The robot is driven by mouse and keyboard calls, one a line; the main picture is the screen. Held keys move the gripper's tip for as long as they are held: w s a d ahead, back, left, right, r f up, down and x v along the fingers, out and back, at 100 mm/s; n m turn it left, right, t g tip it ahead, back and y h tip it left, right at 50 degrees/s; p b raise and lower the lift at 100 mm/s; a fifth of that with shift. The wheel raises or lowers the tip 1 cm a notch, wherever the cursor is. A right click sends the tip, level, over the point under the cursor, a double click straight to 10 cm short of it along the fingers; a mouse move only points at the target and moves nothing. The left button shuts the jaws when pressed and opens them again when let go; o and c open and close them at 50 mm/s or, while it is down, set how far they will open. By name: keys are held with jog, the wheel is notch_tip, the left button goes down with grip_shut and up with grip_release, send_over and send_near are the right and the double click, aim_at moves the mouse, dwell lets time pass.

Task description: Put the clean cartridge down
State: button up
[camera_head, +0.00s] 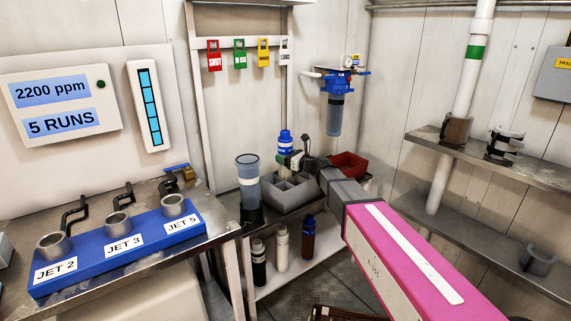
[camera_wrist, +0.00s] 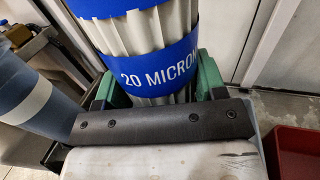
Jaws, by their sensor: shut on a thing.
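The cartridge (camera_wrist: 150,35) is pale and pleated, with blue bands; one reads "20 MICRON". It stands about upright in my gripper (camera_wrist: 166,88), whose green finger pads sit on either side of it. In the head view the blue top of the cartridge (camera_head: 286,137) rises beside my gripper (camera_head: 293,159), above the grey compartment tray (camera_head: 268,202) on the corner bench. The cartridge's lower end is hidden, so I cannot tell whether it touches the tray.
A blue-grey clear cylinder (camera_head: 248,178) stands just left of the tray. A red bin (camera_head: 349,163) is to its right. A blue-headed filter housing (camera_head: 336,112) hangs on the wall behind. Bottles (camera_head: 282,248) stand on the shelf below. The blue jet rack (camera_head: 125,257) is at front left.

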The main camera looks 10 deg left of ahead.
jog(key=shift+f, duration=1.6)
jog(key=o, duration=1)
jog(key=v, duration=1.2)
